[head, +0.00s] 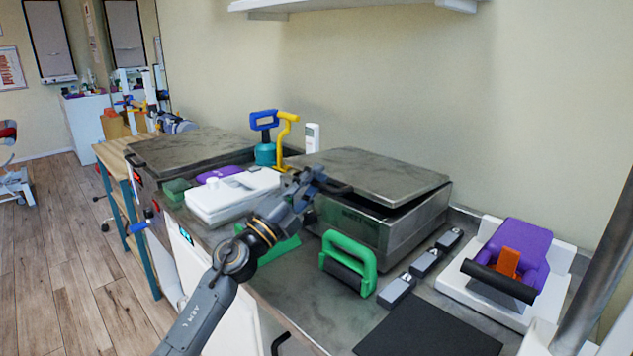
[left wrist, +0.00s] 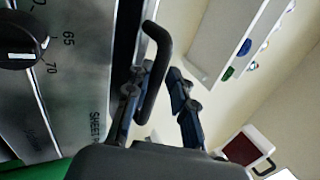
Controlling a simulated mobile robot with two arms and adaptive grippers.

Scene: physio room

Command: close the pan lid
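The steel pan (head: 350,222) stands on the counter. Its flat grey lid (head: 375,175) is slightly raised, with a dark gap below its right front edge. The lid's black handle (head: 335,186) sticks out at the left. In the left wrist view the curved handle (left wrist: 166,48) lies between the fingers of my left gripper (left wrist: 156,76), and a gap shows beside the right finger. In the head view my left gripper (head: 308,181) is at the handle, fingers apart. I cannot tell whether a finger touches it. My right gripper is not in view.
A green-handled tool (head: 348,258), small grey blocks (head: 397,291) and a purple device on a white base (head: 517,250) are near the pan. A white box (head: 228,200) and another lidded unit (head: 195,148) stand left. A black mat (head: 430,330) lies in front.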

